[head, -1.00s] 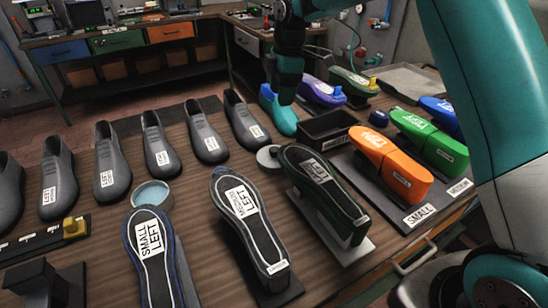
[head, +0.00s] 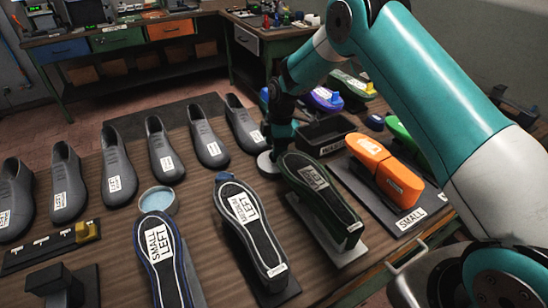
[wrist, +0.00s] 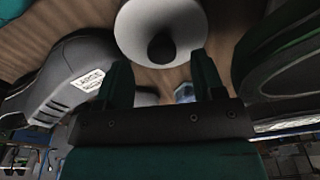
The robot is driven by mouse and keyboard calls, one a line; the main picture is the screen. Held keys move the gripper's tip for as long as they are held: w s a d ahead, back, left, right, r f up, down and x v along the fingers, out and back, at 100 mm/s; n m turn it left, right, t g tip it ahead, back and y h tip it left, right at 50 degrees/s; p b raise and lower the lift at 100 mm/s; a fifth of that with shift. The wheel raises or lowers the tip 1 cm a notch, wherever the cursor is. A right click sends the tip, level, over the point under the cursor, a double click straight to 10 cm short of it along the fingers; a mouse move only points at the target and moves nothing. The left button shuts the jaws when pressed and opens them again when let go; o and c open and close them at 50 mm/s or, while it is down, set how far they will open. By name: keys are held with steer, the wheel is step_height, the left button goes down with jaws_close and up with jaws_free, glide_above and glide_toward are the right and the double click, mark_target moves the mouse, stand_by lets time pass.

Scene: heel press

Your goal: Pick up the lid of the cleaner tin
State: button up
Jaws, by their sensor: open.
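The lid (head: 266,165) is a grey round disc lying on the wooden bench, left of the green-edged last. In the wrist view the lid (wrist: 140,40) shows at the top with its dark round knob (wrist: 161,48). The open cleaner tin (head: 157,200), with pale blue contents, stands further left, behind the small left last. My gripper (wrist: 162,75) is open, with its two fingers pointing at the lid and the knob beyond the gap between them. In the head view my gripper (head: 275,148) is low over the lid and partly hides it.
A grey shoe (wrist: 75,75) labelled large is close on the left of my gripper, and a dark last (wrist: 285,55) on the right. Upturned lasts (head: 320,190) and a black bin (head: 325,133) crowd the lid. Orange lasts (head: 385,165) stand at the right.

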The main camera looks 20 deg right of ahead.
steer(key=shift+s+a+f+p, duration=0.15)
steer(key=shift+f+p, duration=0.25)
steer(key=shift+f, duration=1.15)
steer(key=c, duration=0.8)
steer(key=shift+r, duration=0.15)
